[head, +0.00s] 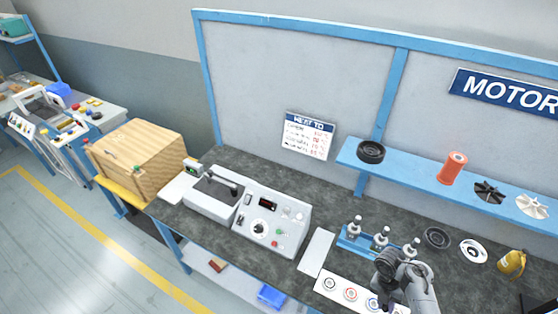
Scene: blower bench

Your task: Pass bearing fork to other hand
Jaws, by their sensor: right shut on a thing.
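My right gripper (386,296) is at the lower right, low over the front of the bench, beside a white strip with rings. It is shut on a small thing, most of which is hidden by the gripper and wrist. This is likely the bearing fork, but its shape cannot be made out. My left gripper is not in view.
The white strip (333,297) carries ringed marks. A blue rack (350,246) with several silver-and-black parts stands just behind my gripper. A grey-white machine (262,228) and wooden box (140,158) are to the left. The dark bench top (300,190) is clear behind the machine.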

